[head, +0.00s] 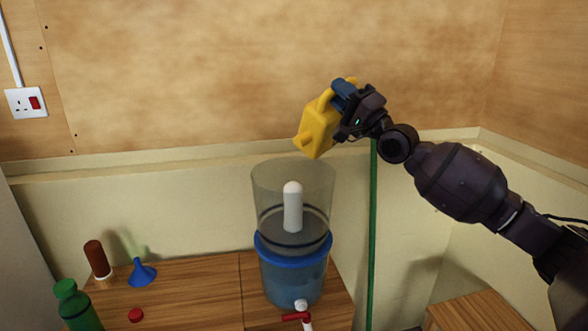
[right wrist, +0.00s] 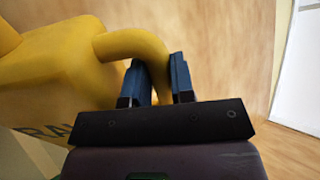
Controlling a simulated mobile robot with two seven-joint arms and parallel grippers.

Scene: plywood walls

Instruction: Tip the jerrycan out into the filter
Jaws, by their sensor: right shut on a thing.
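A yellow jerrycan (head: 319,127) is held in the air above the filter, tilted with its spout end pointing down and left. The spout is above the filter's open top and apart from it. The filter (head: 262,200) is a clear upper vessel with a white candle (head: 292,208) inside, over a blue lower part (head: 292,281). My right gripper (head: 345,95) is shut on the jerrycan's handle. In the right wrist view the two fingers (right wrist: 160,80) close around the yellow handle (right wrist: 133,44). No stream from the spout is visible. My left gripper is not in view.
A red-handled tap (head: 297,317) is at the filter's front. Left on the wooden table (head: 205,290) are a blue funnel (head: 141,273), a brown-topped bottle (head: 97,260), a green bottle (head: 78,306) and a red cap (head: 135,315). A green pole (head: 372,230) stands right of the filter.

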